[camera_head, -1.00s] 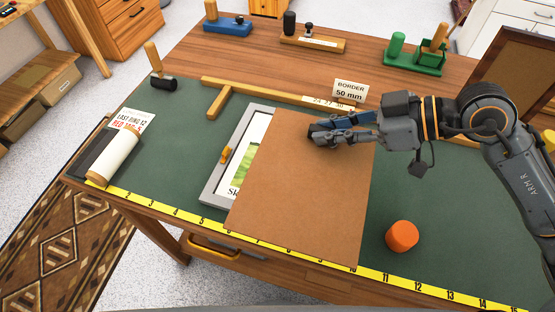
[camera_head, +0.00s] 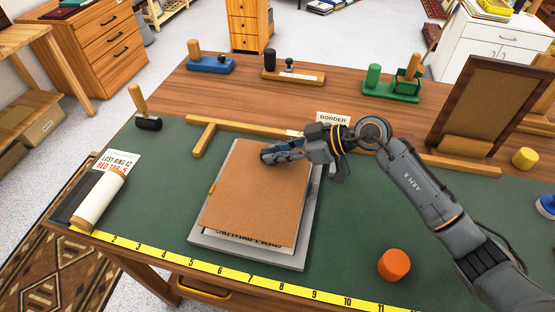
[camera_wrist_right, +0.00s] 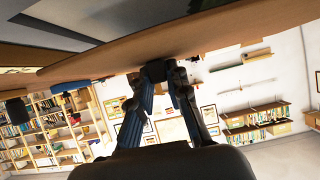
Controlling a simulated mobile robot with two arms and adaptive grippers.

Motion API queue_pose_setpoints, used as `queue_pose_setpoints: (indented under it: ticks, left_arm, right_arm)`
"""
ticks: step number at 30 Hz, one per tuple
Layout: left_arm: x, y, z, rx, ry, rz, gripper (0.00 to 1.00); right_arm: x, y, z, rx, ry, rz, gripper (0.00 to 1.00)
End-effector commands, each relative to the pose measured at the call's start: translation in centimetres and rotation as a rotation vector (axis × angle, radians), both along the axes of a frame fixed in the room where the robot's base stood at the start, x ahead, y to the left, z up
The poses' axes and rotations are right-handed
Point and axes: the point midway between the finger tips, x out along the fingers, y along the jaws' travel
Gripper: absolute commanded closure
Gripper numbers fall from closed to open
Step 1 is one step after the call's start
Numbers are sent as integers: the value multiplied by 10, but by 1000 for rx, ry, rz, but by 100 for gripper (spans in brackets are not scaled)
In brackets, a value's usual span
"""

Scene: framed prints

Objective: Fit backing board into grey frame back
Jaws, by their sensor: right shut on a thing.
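The brown backing board (camera_head: 255,200) lies over the grey frame (camera_head: 262,256), covering most of its opening. The frame's near and right sides show, with a strip of printed lettering (camera_head: 250,239) below the board's near edge. The board's left edge reaches about the frame's left side; I cannot tell whether the board rests in the frame or hangs above it. My right gripper (camera_head: 270,155) is shut on the board near its far right part. In the right wrist view the fingers (camera_wrist_right: 160,70) meet the board (camera_wrist_right: 190,35). My left gripper is not in view.
A wooden T-square (camera_head: 235,123) lies behind the frame. A paper roll (camera_head: 98,202) lies at left, and a yellow ruler strip (camera_head: 190,268) runs along the front edge. A brown framed panel (camera_head: 485,105) stands at right.

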Motion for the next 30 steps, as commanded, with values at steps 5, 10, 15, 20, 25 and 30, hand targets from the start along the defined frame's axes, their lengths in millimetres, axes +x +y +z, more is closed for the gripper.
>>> queue_pose_setpoints:
  ticks: [5,10,15,20,25,30]
  left_arm:
    - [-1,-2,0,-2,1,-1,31]
    - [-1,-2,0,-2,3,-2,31]
    - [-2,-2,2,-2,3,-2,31]
    - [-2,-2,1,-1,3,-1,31]
    - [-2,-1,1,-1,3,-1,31]
    - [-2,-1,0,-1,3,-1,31]
  right_arm:
    - [-2,0,-23,1,5,1,100]
    - [-1,0,-25,-1,2,0,100]
    - [-1,-1,-25,0,2,0,100]
    - [-2,-1,-26,-1,2,0,61]
    - [-2,-1,-26,-2,3,0,61]
    - [-2,-5,-24,-3,3,-1,61]
